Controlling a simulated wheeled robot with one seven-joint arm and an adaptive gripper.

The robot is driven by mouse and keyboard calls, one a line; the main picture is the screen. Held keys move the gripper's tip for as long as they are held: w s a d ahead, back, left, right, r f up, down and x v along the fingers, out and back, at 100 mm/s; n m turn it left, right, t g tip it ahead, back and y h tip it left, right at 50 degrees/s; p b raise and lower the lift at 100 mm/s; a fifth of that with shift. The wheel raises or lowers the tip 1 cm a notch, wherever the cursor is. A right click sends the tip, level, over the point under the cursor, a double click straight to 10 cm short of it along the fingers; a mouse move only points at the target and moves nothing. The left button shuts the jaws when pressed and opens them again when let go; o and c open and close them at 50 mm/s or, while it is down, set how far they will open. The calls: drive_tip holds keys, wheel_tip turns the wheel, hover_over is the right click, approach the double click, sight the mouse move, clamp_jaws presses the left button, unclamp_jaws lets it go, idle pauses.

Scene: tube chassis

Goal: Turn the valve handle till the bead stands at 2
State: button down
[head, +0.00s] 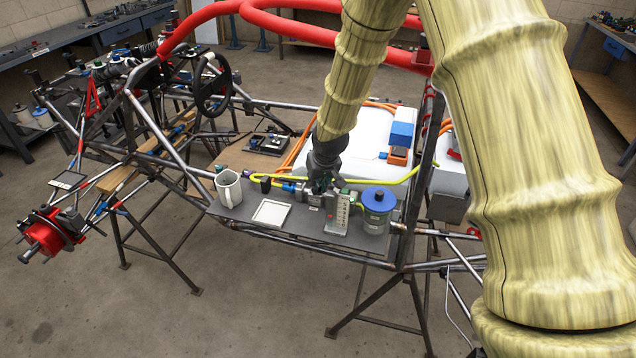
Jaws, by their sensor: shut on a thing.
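My gripper (321,184) points down at the small valve assembly on the grey shelf, behind the upright scale. It is shut on the valve handle, which is mostly hidden by the fingers; only dark and greenish bits show there. The pale upright scale (338,214) stands just in front and to the right of the gripper. Its marks and bead are too small to read, so I cannot tell the bead's number.
On the grey shelf (290,232) are a white mug (228,188), a square white tray (271,213) and a clear canister with a blue lid (378,208). A yellow hose (400,178) runs behind the valve. Red chassis tubing (290,30) and a dark upright post stand close to my arm.

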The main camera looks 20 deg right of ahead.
drive_tip(key=c, duration=1.4)
unclamp_jaws()
drive_tip(key=shift+c, duration=0.2)
drive_tip(key=shift+r, duration=0.1)
drive_tip(key=v, duration=1.1)
drive_tip(key=shift+s+r, duration=0.15)
drive_tip(key=shift+r, duration=0.2)
